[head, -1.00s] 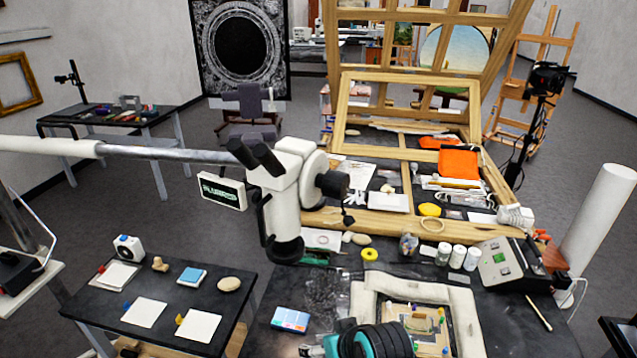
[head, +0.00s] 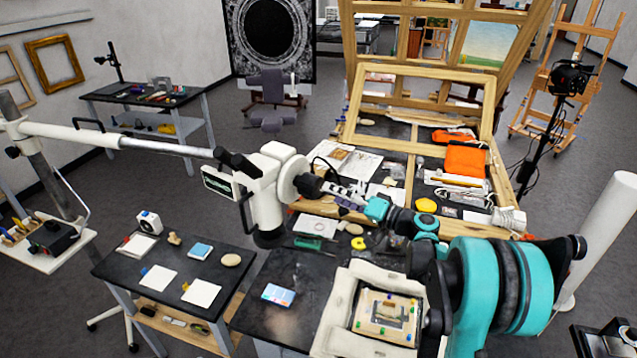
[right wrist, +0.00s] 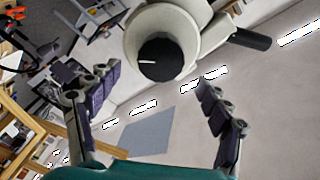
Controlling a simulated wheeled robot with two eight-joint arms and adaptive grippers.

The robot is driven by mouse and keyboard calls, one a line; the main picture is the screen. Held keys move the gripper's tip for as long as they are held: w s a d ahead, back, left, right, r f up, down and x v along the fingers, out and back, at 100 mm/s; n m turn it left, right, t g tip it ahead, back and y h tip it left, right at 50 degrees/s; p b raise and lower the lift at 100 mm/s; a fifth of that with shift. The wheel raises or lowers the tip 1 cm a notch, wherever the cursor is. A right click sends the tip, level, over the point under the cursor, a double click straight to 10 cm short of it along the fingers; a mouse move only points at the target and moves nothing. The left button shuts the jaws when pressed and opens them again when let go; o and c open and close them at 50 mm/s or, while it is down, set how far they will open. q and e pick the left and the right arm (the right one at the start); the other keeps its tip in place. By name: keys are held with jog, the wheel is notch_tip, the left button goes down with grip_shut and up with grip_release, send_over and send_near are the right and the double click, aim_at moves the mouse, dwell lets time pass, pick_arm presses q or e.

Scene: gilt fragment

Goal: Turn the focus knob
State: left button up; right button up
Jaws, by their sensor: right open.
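The white microscope (head: 262,188) hangs on a boom arm left of centre in the head view. Its focus knob (head: 307,185) is the black cylinder on its right side. In the right wrist view the focus knob (right wrist: 160,62) faces me as a black disc with a white line, on a white housing. My right gripper (head: 340,192) is just right of the knob in the head view. In the right wrist view my right gripper (right wrist: 155,84) is open, one finger on each side below the knob, with visible gaps and nothing held. My left gripper is not in view.
The boom (head: 120,140) runs in from the left to the microscope. Below my right arm lies a padded frame (head: 335,315) with a small panel (head: 388,316). A wooden easel frame (head: 430,75) stands behind. A side table (head: 170,310) holds papers and small blocks.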

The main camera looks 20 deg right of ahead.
aim_at(318, 188)
jog(key=p+x, duration=0.1)
jog(key=x, duration=0.7)
jog(key=shift+s, duration=0.1)
jog(key=c, duration=1.2)
